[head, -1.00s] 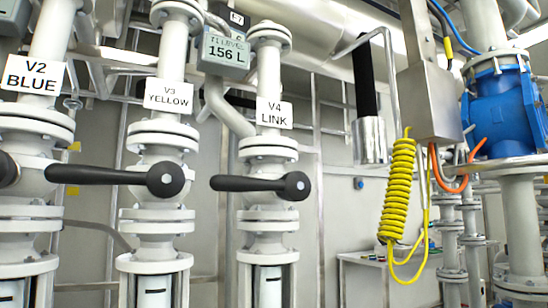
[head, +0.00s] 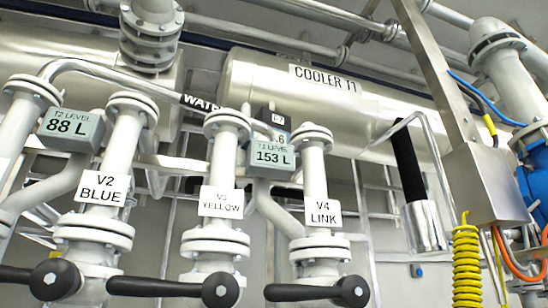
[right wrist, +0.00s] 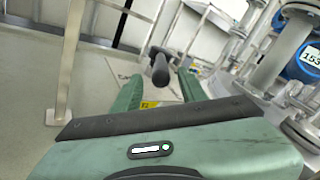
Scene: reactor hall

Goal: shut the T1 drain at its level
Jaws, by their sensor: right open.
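The T1 level display (head: 272,155) in the head view reads 153 L. Below it are the V3 YELLOW valve with a black lever (head: 165,287) and the V4 LINK valve with a black lever (head: 305,292). Both levers lie horizontal, pointing left. Neither label names the T1 drain. My right gripper (right wrist: 160,82) is open in the right wrist view. A black handle (right wrist: 160,68) shows near its fingertips, with nothing clearly gripped; I cannot tell which valve it belongs to. My left gripper is in neither view.
The T2 level display (head: 72,128) reads 88 L. The V2 BLUE label (head: 101,189) and another black lever (head: 50,279) are at left. The tank marked COOLER T1 (head: 270,85) spans the top. A steel box (head: 490,185) and yellow coiled hose (head: 466,265) hang at right.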

